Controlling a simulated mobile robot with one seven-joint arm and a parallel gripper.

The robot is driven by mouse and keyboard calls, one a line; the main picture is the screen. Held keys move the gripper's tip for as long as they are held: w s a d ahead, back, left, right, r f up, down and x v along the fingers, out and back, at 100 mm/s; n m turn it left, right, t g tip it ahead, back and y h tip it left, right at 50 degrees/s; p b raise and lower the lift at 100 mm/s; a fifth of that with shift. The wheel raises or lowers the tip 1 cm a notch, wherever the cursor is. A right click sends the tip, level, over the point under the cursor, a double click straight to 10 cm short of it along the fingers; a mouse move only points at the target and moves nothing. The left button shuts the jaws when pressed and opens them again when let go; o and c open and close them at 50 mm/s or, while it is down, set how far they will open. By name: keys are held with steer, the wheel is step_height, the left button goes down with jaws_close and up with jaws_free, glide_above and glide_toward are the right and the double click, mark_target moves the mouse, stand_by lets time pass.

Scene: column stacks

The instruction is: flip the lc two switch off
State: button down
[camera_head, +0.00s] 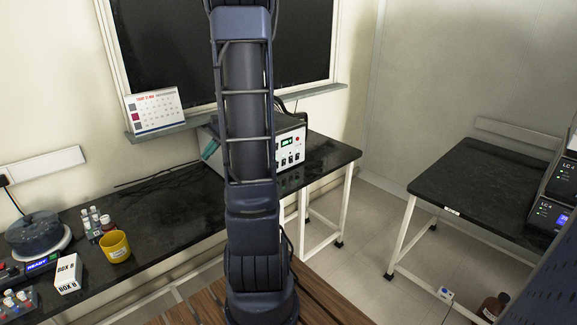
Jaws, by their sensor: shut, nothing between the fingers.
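My gripper is not in view; my arm rises through the middle of the frame and leaves at the top edge. A stack of dark instruments (555,205) stands on the right-hand table, cut off by the right edge. Labels that start with "LC" show on their fronts, and one has a lit blue display (542,213). I cannot pick out a unit labelled LC two or its switch. A white box (298,133) with a green display and several small dark switches or sockets stands on the left bench, partly hidden behind my arm.
The left black bench (165,215) holds a yellow cup (115,246), a white box marked BOX (68,273), small bottles (92,222) and a round dark device (36,235). The right table (470,185) is mostly bare. Brown bottle (493,306) and open floor (365,235) lie between.

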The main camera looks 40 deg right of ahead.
mark_target(284, 161)
steer(key=w+d+f+m+t+y, duration=0.1)
steer(key=w+d+f+m+t, duration=0.2)
steer(key=d, duration=0.5)
steer(key=w+d+f+m+t, duration=0.1)
steer(key=d+f+m+t, duration=0.3)
steer(key=d, duration=0.3)
steer(key=w+d+f+m+t+y, duration=0.1)
steer(key=d+f+m+t, duration=0.1)
steer(key=d+f+m, duration=0.45)
steer(key=s+d+f+m+t+h, duration=0.2)
steer(key=s+d+f+m+h, duration=0.1)
steer(key=d, duration=0.5)
steer(key=s+d+f+m+t+h, duration=0.3)
steer(key=d+f, duration=0.3)
steer(key=d, duration=0.2)
steer(key=s+d+f+m+t+h, duration=0.2)
steer(key=s+d+f+m+h, duration=0.1)
steer(key=d, duration=0.5)
step_height(284, 161, down, 2)
steer(key=shift+s+f+m+t+h, duration=0.1)
steer(key=shift+s+m+t+h, duration=0.2)
steer(key=shift+m+h, duration=0.4)
steer(key=shift+w, duration=0.1)
steer(key=w, duration=0.4)
steer(key=w+r, duration=0.1)
steer(key=w, duration=0.8)
steer(key=shift+r, duration=0.35)
steer(key=shift+w, duration=0.45)
